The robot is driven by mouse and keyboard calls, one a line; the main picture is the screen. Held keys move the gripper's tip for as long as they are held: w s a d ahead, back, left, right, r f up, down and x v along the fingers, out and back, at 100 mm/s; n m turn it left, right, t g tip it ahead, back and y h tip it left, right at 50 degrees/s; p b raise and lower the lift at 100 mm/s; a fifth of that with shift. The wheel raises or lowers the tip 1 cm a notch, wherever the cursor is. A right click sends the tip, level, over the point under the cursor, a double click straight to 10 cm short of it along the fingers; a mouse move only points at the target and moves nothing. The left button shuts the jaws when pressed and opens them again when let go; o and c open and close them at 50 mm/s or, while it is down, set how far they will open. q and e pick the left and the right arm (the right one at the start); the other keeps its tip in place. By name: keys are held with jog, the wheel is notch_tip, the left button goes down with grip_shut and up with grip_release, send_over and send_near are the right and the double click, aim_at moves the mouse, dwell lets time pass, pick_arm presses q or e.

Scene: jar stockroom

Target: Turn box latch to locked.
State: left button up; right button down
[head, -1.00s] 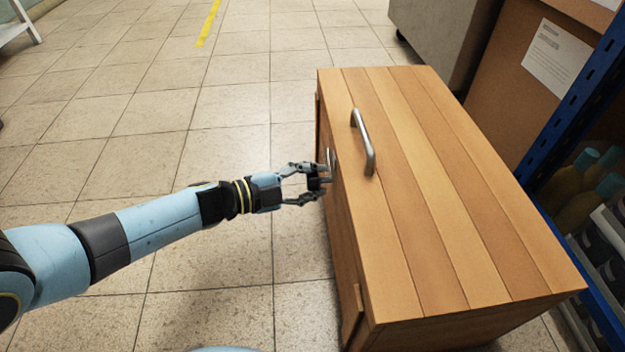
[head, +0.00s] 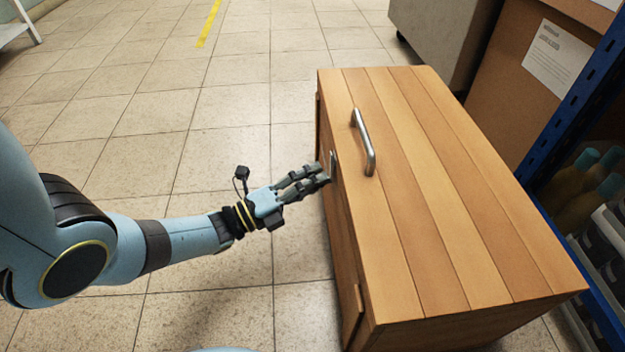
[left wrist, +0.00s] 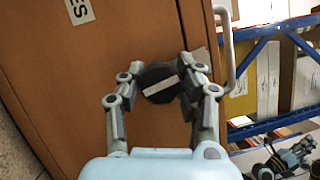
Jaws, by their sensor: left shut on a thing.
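The wooden box (head: 440,190) stands at the right in the head view, its lid down. Its latch is a dark round knob with a pale bar across it (left wrist: 160,88) on the brown front in the left wrist view. My left gripper (head: 322,175) is at the box front, below the lid edge. In the left wrist view its two fingers (left wrist: 158,92) are shut on the latch knob, one on each side. A metal plate (head: 333,163) shows just past the fingertips. My right gripper (left wrist: 292,156) seems to show small at the wrist view's lower right; its jaws are unclear.
A metal handle (head: 364,142) stands up from the lid close to the latch. A blue shelf rack (head: 580,100) with bottles is beyond the box on the right. A label (left wrist: 78,10) is on the box front. The tiled floor (head: 150,120) at left is clear.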

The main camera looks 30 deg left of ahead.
pick_arm(q)
jog(key=shift+f+m+h, duration=0.1)
jog(key=shift+m+h, duration=0.4)
jog(key=shift+m, duration=0.7)
jog(key=shift+s, duration=0.1)
jog(key=o, duration=1.2)
jog(key=r+v, duration=0.2)
jog(key=v, duration=1.4)
jog(key=shift+s+a, duration=0.35)
jog(key=shift+s, duration=0.05)
